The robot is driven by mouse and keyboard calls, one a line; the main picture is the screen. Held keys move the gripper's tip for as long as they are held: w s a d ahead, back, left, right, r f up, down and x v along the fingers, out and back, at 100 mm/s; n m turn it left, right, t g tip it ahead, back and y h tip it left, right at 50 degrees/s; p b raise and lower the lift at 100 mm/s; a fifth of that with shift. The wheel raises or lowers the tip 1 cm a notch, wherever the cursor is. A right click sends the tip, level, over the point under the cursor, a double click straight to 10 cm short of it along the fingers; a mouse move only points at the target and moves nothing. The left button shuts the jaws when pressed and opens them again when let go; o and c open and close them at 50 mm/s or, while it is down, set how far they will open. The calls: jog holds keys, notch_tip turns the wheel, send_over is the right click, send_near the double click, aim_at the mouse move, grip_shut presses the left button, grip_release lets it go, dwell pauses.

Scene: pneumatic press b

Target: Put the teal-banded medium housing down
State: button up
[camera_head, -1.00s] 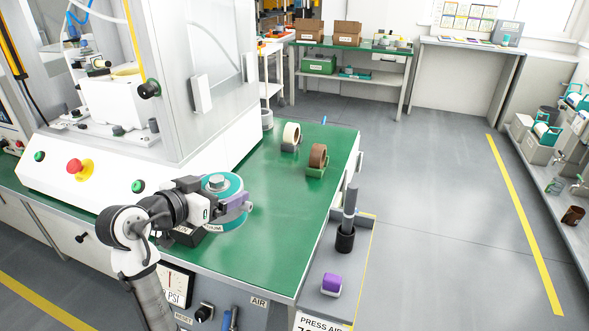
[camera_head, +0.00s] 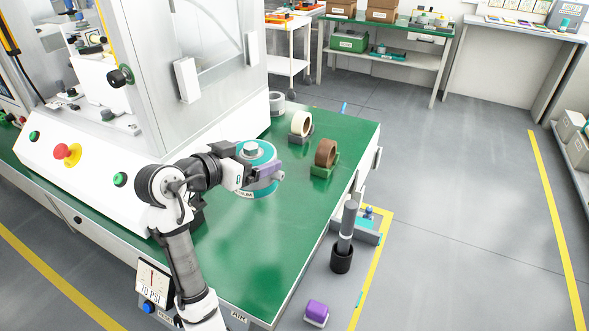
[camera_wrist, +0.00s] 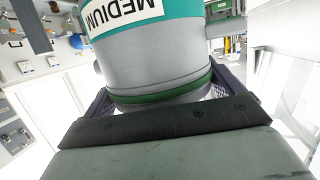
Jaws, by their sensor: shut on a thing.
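The teal-banded medium housing (camera_head: 256,154) is a grey round body with a teal band and a grey knob on top. My gripper (camera_head: 262,174) is shut on it, and a purple finger pad shows against its side. The housing looks upright over the middle of the green bench top (camera_head: 287,225); I cannot tell whether its base touches the surface. In the wrist view the housing (camera_wrist: 160,50) fills the upper middle, with a white MEDIUM label on the band and a dark green ring near its near end. The fingers show only in part there.
The white press (camera_head: 100,165) with red and green buttons stands left of my arm. A cream roll (camera_head: 301,124) and a brown roll (camera_head: 326,153) sit on holders toward the back right. The bench's front right is bare. A purple block (camera_head: 317,311) lies lower down, beyond the bench edge.

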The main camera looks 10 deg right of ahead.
jog(key=shift+w+f, duration=0.1)
jog(key=shift+f, duration=0.1)
notch_tip(320, 180, down, 19)
jog(key=shift+f+p, duration=0.2)
jog(key=shift+p, duration=0.75)
jog(key=shift+f, duration=0.2)
jog(key=o, duration=1.1)
jog(key=shift+o, duration=0.2)
jog(key=shift+r, duration=0.15)
jog(key=b+v, duration=0.2)
jog(key=v, duration=1)
